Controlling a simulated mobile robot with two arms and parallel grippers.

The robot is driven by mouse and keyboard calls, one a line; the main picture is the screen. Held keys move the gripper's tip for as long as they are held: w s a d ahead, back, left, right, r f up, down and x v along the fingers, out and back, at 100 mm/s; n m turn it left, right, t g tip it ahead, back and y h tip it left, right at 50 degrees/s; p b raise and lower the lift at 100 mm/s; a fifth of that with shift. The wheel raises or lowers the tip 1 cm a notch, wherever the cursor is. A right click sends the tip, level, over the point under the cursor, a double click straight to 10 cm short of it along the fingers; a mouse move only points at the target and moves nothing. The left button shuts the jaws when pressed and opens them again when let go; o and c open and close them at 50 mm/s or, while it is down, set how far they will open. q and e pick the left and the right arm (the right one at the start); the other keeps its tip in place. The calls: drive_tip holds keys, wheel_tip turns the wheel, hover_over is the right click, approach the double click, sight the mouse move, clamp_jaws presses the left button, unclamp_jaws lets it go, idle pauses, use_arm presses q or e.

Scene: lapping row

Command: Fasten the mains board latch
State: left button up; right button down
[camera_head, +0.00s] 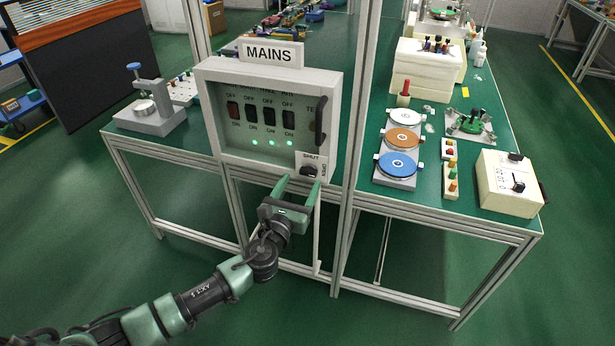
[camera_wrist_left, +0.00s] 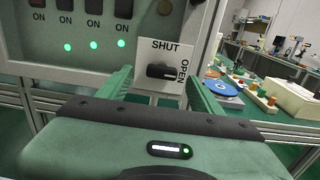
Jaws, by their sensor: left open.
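The grey mains board (camera_head: 207,115) stands upright on the bench frame under a MAINS sign (camera_head: 271,53). Its latch is a dark knob (camera_head: 309,170) at the lower right, on a white plate marked SHUT above and OPEN at the right. In the left wrist view the latch knob (camera_wrist_left: 160,72) lies roughly horizontal, in line with the OPEN mark. My left gripper (camera_head: 297,184) is open just in front of the latch. Its two green fingers (camera_wrist_left: 160,88) flank the knob with space on both sides; I cannot tell if either touches. My right gripper is not in view.
The board has a row of switches with green lights below and a dark vertical handle (camera_head: 320,121) at the right. An upright post (camera_head: 355,130) stands close on the right. Coloured discs (camera_head: 398,164) and a cream box (camera_head: 508,188) occupy the right bench.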

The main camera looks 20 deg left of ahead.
sight(307, 173)
use_arm(q)
drive_tip(key=w, duration=0.2)
drive_tip(key=shift+w+d, duration=0.2)
drive_tip(key=shift+w, duration=0.1)
drive_tip(key=shift+w+d, duration=0.1)
drive_tip(key=shift+w, duration=0.45)
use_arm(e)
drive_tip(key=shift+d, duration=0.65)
